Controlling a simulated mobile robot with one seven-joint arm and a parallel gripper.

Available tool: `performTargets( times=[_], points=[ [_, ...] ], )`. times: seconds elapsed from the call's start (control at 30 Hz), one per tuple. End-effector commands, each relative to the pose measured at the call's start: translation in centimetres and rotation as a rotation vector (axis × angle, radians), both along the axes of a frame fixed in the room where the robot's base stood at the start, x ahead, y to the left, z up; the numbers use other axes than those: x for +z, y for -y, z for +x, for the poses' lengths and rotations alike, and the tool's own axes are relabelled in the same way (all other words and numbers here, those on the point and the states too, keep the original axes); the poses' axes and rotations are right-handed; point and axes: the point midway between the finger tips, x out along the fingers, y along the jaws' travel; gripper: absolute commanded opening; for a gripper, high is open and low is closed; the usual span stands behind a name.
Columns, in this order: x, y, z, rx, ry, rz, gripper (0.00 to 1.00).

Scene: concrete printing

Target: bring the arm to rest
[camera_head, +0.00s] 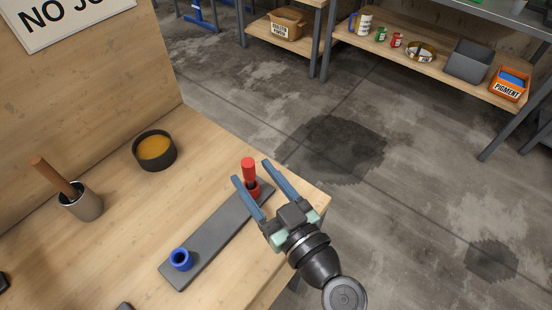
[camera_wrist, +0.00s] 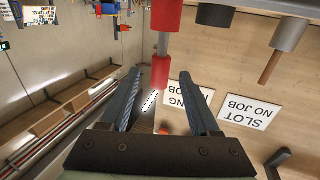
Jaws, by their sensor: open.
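My gripper (camera_head: 252,174) is open, its two blue-grey fingers spread near the right end of the workbench. In the head view a red peg-like piece (camera_head: 248,168) stands upright in a red ring at the far end of a grey bar (camera_head: 214,240). In that view it shows between or just behind my fingertips. In the wrist view the red piece (camera_wrist: 160,72) shows beyond the fingers (camera_wrist: 166,75), with a grey shaft above it. I cannot tell whether the fingers touch it; the gap between them looks empty. A blue ring (camera_head: 181,259) sits at the bar's near end.
A dark bowl with orange-brown contents (camera_head: 155,150) and a grey cup holding a wooden handle (camera_head: 82,203) stand on the bench's left. A sign (camera_head: 60,15) hangs on the back panel. Shelves (camera_head: 440,68) with cans and bins stand beyond open concrete floor.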

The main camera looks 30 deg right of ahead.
Motion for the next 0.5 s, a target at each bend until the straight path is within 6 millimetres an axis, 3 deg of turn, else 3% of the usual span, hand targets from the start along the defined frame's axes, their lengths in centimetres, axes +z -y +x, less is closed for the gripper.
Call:
performTargets(
  times=[0.2, 0.5],
  points=[
    [-0.3, 0.1, -4.6, -0.001, -0.003, -0.001, 0.62],
    [0.0, 0.2, -7.0, 0.0, 0.0, -0.001, 0.62]
  ],
)
